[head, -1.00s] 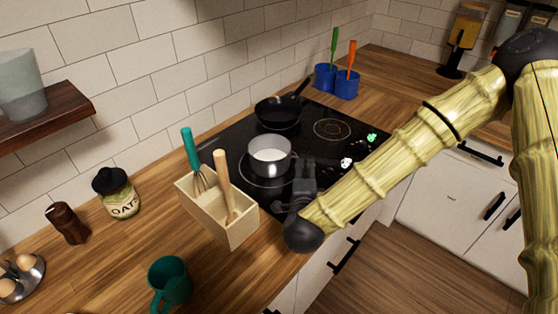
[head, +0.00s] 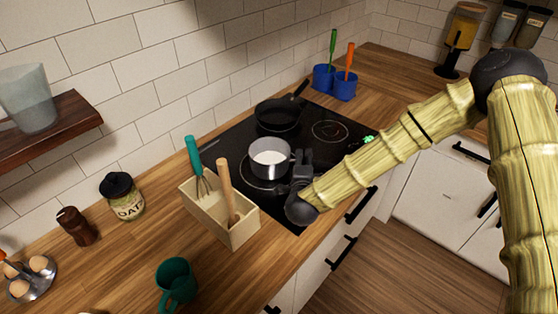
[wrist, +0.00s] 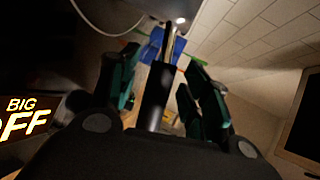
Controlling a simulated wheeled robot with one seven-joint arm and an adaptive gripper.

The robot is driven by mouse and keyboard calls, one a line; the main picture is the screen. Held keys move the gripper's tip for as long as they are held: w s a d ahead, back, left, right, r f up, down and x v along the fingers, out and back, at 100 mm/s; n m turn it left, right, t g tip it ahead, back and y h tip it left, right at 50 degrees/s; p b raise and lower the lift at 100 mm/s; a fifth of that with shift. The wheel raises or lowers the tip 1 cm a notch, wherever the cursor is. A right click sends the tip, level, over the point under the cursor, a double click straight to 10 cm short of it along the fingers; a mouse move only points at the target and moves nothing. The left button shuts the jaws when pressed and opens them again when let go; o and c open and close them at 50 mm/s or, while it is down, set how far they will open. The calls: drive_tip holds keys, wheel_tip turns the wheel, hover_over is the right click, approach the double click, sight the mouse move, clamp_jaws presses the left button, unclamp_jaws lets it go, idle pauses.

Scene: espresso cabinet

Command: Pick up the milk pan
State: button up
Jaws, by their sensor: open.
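The milk pan (head: 268,162), a small grey pan with white milk in it, stands upright on the front-left part of the black hob. My gripper (head: 301,158) is at its right side in the head view, low over the hob, and hides the handle there. In the wrist view my gripper (wrist: 163,88) is open, with one dark green finger on each side of the pan's dark handle (wrist: 157,92). The handle lies between the fingers, and neither finger appears to press on it. The pan body shows dimly at the top of that view.
A wooden utensil box (head: 232,231) with a whisk and a wooden tool stands close left of the hob. A black frying pan (head: 279,116) sits behind the milk pan. Blue pots (head: 345,86) stand at the back; a green mug (head: 176,282) is at the front.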

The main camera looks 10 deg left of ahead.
drive_tip(key=shift+w+f, duration=0.1)
clamp_jaws()
drive_tip(key=shift+r, duration=0.2)
idle(0.6)
